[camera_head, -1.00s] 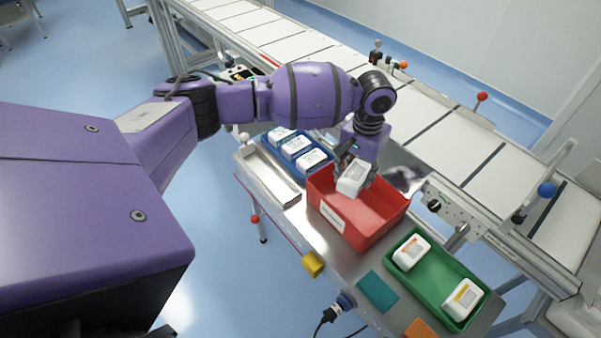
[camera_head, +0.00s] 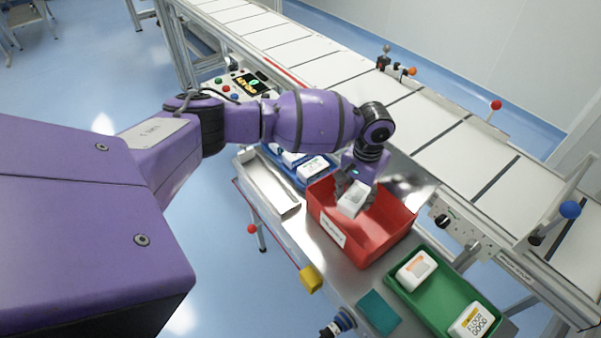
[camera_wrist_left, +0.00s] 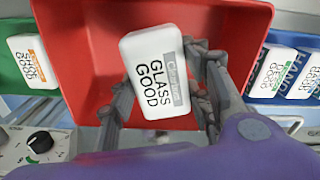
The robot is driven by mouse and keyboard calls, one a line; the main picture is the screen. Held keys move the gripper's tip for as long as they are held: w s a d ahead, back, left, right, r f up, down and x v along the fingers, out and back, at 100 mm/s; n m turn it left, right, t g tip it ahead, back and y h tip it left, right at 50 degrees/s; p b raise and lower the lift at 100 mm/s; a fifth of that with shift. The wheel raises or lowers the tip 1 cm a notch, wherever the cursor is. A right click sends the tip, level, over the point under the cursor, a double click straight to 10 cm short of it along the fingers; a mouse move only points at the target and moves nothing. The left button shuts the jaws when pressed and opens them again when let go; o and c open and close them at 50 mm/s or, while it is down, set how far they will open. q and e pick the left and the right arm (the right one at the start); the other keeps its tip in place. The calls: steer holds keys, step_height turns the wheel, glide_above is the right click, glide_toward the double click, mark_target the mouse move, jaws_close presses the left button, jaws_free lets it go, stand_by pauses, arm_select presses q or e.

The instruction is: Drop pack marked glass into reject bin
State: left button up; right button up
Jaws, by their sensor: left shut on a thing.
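The white pack marked glass (camera_head: 353,199) is held by my left gripper (camera_head: 352,186) over the red bin (camera_head: 378,243). In the left wrist view the pack (camera_wrist_left: 156,72) reads "GLASS GOOD" beside a grey band. There the left gripper's fingers (camera_wrist_left: 165,92) are shut on the pack, one on each side. The red bin (camera_wrist_left: 85,60) lies behind and below the pack in that view, and the bare part of its floor that shows is empty. Whether the pack touches the bin's floor I cannot tell. My right gripper is not in view.
A green tray (camera_head: 435,293) with white packs, one reading "FLOOR GOOD" (camera_head: 471,321), stands right of the bin. A blue tray (camera_wrist_left: 281,98) with white packs stands on its other side. The conveyor (camera_head: 455,160) runs behind. A yellow block (camera_head: 310,279) sits at the table's front edge.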

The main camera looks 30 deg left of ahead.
arm_select(q)
steer(key=o, duration=1.1)
steer(key=shift+w+r, duration=0.1)
steer(key=shift+r, duration=0.1)
steer(key=shift+o, duration=1.2)
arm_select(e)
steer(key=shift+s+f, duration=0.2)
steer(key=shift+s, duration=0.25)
arm_select(q)
steer(key=shift+r, duration=0.45)
step_height(320, 180, up, 11)
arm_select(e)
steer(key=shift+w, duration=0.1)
